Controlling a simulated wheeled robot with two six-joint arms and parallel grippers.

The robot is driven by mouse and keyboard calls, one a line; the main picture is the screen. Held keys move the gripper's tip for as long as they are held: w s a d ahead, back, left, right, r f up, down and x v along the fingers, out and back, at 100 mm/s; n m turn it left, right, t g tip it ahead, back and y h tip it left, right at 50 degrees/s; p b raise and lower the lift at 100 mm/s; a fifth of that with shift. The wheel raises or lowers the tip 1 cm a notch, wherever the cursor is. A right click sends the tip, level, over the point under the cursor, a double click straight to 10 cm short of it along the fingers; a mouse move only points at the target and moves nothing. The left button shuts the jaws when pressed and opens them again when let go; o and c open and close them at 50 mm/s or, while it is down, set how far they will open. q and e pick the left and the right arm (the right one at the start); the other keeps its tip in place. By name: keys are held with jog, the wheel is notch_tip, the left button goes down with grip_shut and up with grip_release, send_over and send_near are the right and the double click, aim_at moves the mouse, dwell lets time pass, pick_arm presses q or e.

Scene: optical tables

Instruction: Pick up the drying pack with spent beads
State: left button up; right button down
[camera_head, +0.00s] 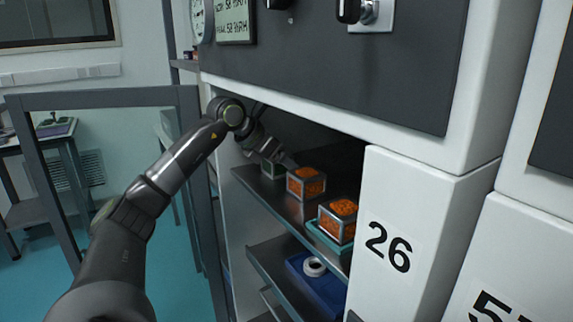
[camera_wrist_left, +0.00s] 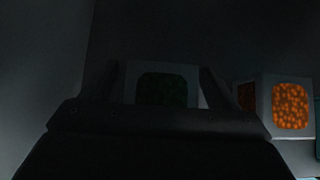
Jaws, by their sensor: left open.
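Three cube-shaped packs with pale frames stand in a row on the upper shelf of an open cabinet. The farthest pack (camera_head: 273,169) has dark green beads; it also shows in the left wrist view (camera_wrist_left: 163,88), dim in shadow. The middle pack (camera_head: 306,183) has orange beads and shows at the right of the wrist view (camera_wrist_left: 290,104). The nearest pack (camera_head: 338,220) is also orange. My left gripper (camera_head: 277,158) is inside the cabinet at the green pack. In the wrist view its open fingers appear on either side of that pack; contact cannot be told. My right gripper is not in view.
The nearest orange pack sits on a teal tray (camera_head: 318,236). The shelf (camera_head: 250,181) is bounded by the cabinet's left wall and a white panel (camera_head: 385,215) marked 26. A lower shelf holds a blue tray (camera_head: 322,286) with a white ring (camera_head: 314,267).

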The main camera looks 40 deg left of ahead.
pick_arm(q)
jog(key=shift+s+a+r, duration=0.2)
jog(key=shift+s+r, duration=0.15)
jog(key=shift+s, duration=0.4)
jog(key=shift+c, duration=0.5)
jog(key=shift+d, duration=0.1)
jog(key=shift+c, duration=1.3)
jog(key=shift+w+f, duration=0.1)
jog(key=shift+w, duration=0.2)
jog(key=c, duration=0.5)
jog(key=shift+c, duration=1.2)
jog(key=shift+s, duration=0.1)
jog(key=shift+c, duration=0.2)
jog(key=shift+r, duration=0.35)
